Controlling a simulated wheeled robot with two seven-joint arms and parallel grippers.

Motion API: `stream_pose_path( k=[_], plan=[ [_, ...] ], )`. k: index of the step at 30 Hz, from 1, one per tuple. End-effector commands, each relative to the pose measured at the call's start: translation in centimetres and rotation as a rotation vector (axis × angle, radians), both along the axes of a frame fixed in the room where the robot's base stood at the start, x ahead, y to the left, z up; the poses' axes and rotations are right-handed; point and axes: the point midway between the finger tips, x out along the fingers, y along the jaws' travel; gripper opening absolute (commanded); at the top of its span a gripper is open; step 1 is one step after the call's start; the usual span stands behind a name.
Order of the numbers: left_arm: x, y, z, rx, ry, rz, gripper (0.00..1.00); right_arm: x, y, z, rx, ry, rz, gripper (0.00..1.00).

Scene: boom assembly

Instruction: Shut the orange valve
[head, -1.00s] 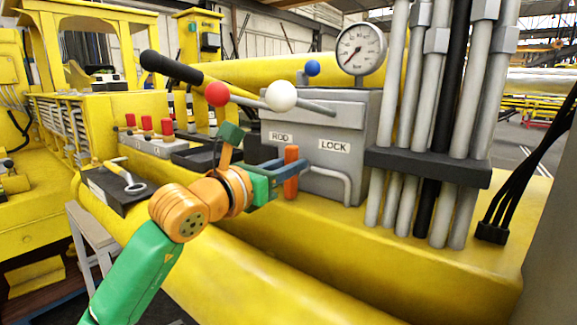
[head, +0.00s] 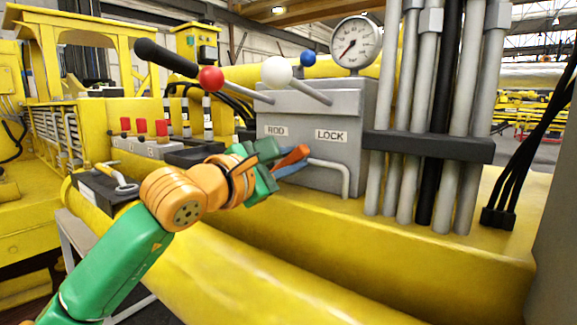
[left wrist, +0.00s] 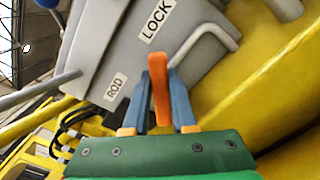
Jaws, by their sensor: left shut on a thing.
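The orange valve handle (head: 291,156) sticks out from the front of the grey valve box (head: 350,108), below the ROD and LOCK labels. In the head view it is now tilted, its upper end toward the right. My left gripper (head: 286,166) is shut on the handle, with its blue fingers on either side of it. The left wrist view shows the orange handle (left wrist: 159,88) between the two blue fingers (left wrist: 182,102). The handle's base is hidden behind the gripper. My right gripper is not in view.
Levers with a red knob (head: 211,79) and a white knob (head: 277,72) stand above the box. A pressure gauge (head: 356,42) is on top. Grey vertical pipes (head: 408,110) stand to the right. A yellow boom (head: 270,270) runs below my left arm.

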Motion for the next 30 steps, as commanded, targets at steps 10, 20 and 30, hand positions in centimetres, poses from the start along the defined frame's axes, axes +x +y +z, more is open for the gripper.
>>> stream_pose_path(
  k=[10,20,30],
  plan=[
    [-0.2,-0.2,-0.5,0.260,-0.192,0.001,0.00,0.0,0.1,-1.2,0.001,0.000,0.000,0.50],
    [-0.2,-0.3,-0.8,0.458,-0.336,0.001,0.00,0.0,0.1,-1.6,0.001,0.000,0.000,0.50],
    [-0.3,-0.3,-1.0,0.564,-0.413,0.001,0.00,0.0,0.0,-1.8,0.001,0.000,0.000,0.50]
  ],
)
